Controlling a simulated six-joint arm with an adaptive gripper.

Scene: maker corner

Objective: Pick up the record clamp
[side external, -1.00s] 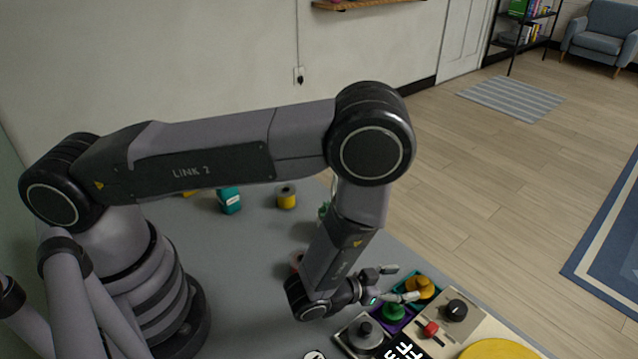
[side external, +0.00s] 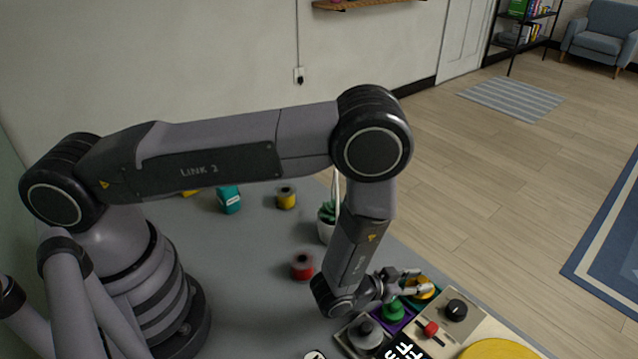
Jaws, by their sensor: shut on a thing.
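My gripper (side external: 415,285) is at the back of a row of coloured tray compartments, with its fingers shut on an orange knobbed piece (side external: 425,294). This piece may be the record clamp; its name cannot be read from its look. It is at the teal compartment (side external: 436,286), and the fingers cover part of it. I cannot tell whether it is lifted clear of the compartment. A green knobbed piece (side external: 393,311) stands in the purple compartment, just in front of my gripper. A grey knobbed piece (side external: 366,334) stands in the nearest compartment.
Right of the row is a pale panel with a black knob (side external: 456,309) and a red knob (side external: 431,329). A yellow disc (side external: 500,350) lies at the front. A red spool (side external: 302,266), a potted plant (side external: 327,222) and a yellow spool (side external: 286,197) stand behind on the grey table.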

